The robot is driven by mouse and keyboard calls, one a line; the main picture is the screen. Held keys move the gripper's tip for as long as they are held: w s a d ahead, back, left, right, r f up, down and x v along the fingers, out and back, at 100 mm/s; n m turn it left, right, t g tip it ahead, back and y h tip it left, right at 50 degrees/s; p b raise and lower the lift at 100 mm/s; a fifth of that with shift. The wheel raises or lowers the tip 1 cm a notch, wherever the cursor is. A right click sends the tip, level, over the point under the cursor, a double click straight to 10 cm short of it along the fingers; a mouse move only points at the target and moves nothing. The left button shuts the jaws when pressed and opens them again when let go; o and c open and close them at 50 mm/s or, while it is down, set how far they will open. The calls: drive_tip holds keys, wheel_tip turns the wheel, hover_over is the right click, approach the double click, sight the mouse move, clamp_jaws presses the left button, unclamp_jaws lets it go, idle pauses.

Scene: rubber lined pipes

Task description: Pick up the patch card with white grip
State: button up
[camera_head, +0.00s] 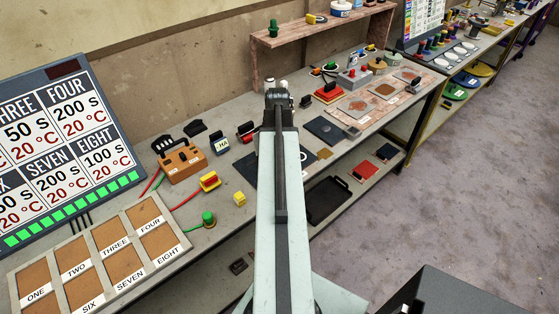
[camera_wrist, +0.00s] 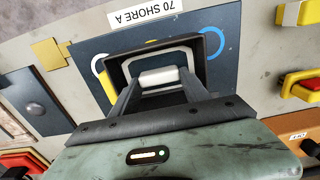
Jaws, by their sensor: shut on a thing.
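The white grip of the patch card (camera_wrist: 158,78) shows in the wrist view as a short, pale bar. It sits between the fingers of my gripper (camera_wrist: 161,90), which is shut on it. A black, raised-edged piece around the grip seems to be the card. It is over a dark blue plate (camera_wrist: 88,48) labelled "70 SHORE A"; I cannot tell whether it touches the plate. In the head view my gripper (camera_head: 279,97) shows from behind over the bench, and my arm hides the card.
A brass-coloured square (camera_head: 324,153) and a dark square plate (camera_head: 324,130) lie right of my arm. A yellow block (camera_head: 239,198), a red-and-yellow block (camera_head: 209,181) and an orange box (camera_head: 181,161) stand left. A pink shelf (camera_head: 320,24) is behind. The floor at right is clear.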

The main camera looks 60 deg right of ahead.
drive_tip(key=shift+r, duration=0.15)
wheel_tip(320, 180, up, 10)
drive_tip(key=p, duration=1)
